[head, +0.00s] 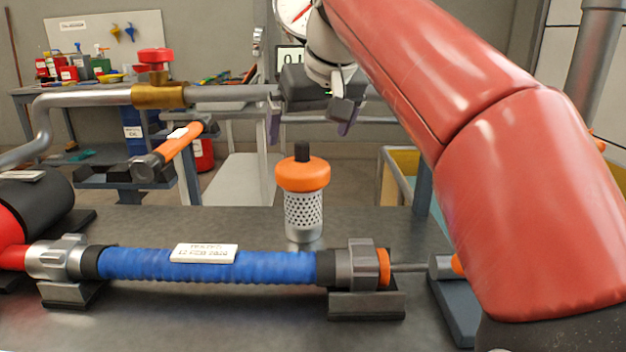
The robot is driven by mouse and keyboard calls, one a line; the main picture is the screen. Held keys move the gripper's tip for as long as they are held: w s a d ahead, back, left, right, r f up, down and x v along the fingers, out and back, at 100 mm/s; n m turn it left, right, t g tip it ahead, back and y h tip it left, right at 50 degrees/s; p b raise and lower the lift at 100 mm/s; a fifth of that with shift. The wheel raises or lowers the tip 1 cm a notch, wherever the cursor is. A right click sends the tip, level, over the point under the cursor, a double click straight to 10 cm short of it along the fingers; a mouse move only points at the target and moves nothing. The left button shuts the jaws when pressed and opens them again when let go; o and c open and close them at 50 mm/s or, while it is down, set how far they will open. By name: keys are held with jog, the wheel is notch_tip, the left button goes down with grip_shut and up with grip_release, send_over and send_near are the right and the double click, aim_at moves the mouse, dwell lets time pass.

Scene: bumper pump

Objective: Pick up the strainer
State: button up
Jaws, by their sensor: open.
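The strainer (303,208) stands upright on the dark metal bench (130,320) in the head view. It has a perforated silver body, an orange collar and a black knob on top. My gripper (311,126) is above and apparently behind the strainer in the picture. Its two fingers are spread apart with nothing visible between them. The strainer's front is in plain view and its black knob shows just below the level of the fingertips. The exact distance in depth between them cannot be told.
A blue hose (205,268) with metal couplings lies across the bench in front of the strainer. A pipe with a red-handled valve (158,92) runs at the upper left. An orange-handled tool (180,145) is below it. My red arm covers the right side.

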aim_at(305, 144)
jog(key=shift+w+f, duration=0.2)
jog(key=shift+w, duration=0.05)
jog(key=b+x, duration=0.1)
jog(key=x, duration=0.6)
jog(key=shift+w+f+b, duration=0.1)
jog(key=shift+w+b, duration=0.05)
jog(key=shift+b, duration=0.2)
jog(key=c, duration=1.1)
jog(key=shift+c, duration=0.8)
